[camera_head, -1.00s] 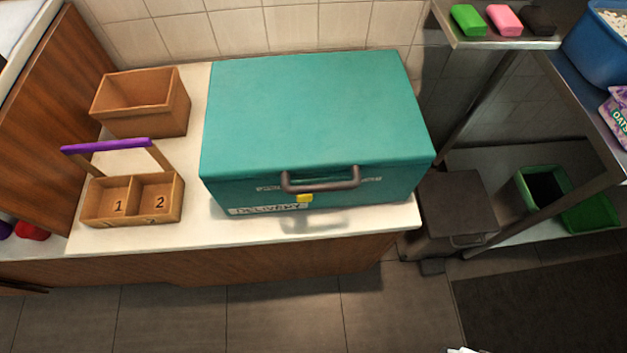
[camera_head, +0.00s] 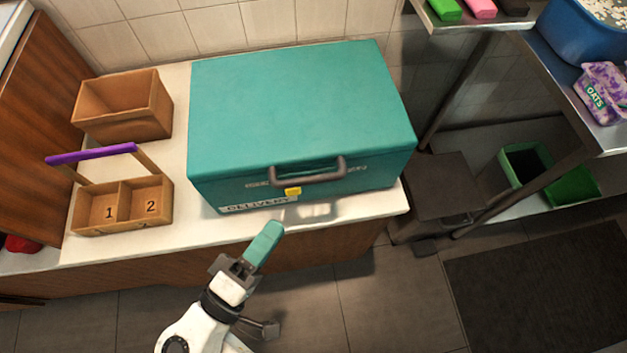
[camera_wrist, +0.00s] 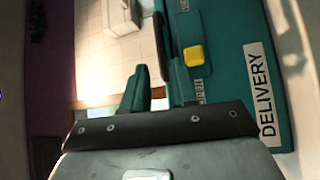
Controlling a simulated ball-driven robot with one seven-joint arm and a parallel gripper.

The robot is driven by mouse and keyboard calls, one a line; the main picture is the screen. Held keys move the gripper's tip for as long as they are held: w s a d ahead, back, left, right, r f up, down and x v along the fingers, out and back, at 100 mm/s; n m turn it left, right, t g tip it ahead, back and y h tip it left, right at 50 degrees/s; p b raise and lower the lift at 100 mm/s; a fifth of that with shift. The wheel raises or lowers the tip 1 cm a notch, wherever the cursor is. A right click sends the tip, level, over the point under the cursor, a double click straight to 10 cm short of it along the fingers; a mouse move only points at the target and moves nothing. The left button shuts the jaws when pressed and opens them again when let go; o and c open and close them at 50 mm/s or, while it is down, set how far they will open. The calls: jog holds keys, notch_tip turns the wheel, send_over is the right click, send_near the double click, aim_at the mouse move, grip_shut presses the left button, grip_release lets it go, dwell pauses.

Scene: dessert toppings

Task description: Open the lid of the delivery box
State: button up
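The teal delivery box (camera_head: 300,110) stands on the white counter with its lid shut. Its dark handle (camera_head: 308,172) and small yellow latch (camera_head: 292,191) are on the front face. In the wrist view the yellow latch (camera_wrist: 193,55) is beside a dark bar that looks like the handle (camera_wrist: 160,45), with the DELIVERY label to the right. My gripper (camera_head: 266,240) has teal fingers and is just in front of the counter, below the latch in the picture, apart from the box. In the wrist view my gripper (camera_wrist: 157,92) shows a gap between its fingers, with nothing held.
A wooden caddy (camera_head: 122,205) with compartments 1 and 2 and a purple handle stands left of the box. An open wooden box (camera_head: 125,105) is behind it. A metal shelf rack (camera_head: 600,110) and a dark bin (camera_head: 440,185) are at the right.

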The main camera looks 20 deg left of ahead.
jog(key=p+x, duration=0.2)
jog(key=x, duration=0.8)
jog(key=shift+w+p, duration=0.3)
jog(key=shift+p, duration=0.1)
jog(key=shift+d, duration=0.1)
grip_shut()
